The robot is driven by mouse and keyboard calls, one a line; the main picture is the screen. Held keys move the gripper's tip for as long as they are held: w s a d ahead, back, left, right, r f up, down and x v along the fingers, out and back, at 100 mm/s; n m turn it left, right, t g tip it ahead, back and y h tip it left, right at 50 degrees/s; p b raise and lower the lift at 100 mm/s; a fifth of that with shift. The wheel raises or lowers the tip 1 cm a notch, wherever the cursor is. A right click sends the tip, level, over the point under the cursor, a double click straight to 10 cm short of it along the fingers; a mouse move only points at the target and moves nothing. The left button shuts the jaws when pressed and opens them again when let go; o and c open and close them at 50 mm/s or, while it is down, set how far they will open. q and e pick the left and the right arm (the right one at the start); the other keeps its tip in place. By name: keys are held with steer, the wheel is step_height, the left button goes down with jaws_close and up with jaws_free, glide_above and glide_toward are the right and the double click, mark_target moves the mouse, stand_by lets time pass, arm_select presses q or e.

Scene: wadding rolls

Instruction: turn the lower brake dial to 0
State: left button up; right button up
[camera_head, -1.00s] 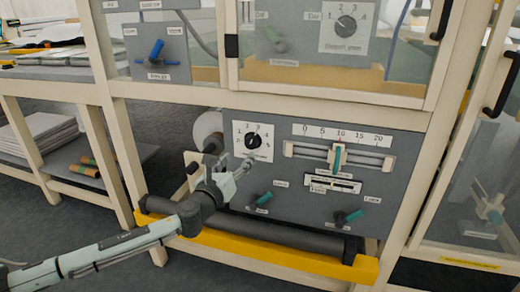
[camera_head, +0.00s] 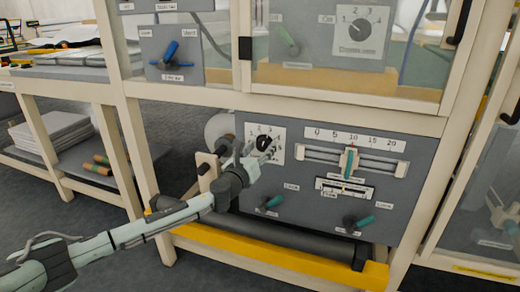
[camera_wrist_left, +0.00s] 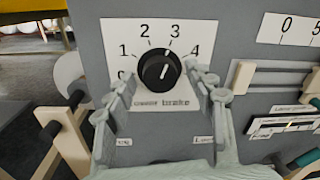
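The lower brake dial (camera_head: 264,143) is a round black knob on a white plate on the lower grey panel. In the left wrist view the dial (camera_wrist_left: 160,70) has a white mark pointing up and slightly right, toward 3. The plate's scale runs from 0 at left to 4 at right; the 0 is partly hidden by a finger. My left gripper (camera_head: 257,151) is open at the dial. In the left wrist view its fingertips (camera_wrist_left: 160,75) stand on both sides of the knob; I cannot tell whether they touch it. My right gripper is not in view.
Right of the dial are a slider scale (camera_head: 350,155) marked 0 to 20 and a small gauge (camera_head: 344,189). Two green-handled levers (camera_head: 270,203) (camera_head: 357,222) sit below. An upper dial (camera_head: 361,27) is behind glass. A yellow rail (camera_head: 275,258) runs under the panel.

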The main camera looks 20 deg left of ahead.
arm_select(q)
steer(key=c, duration=1)
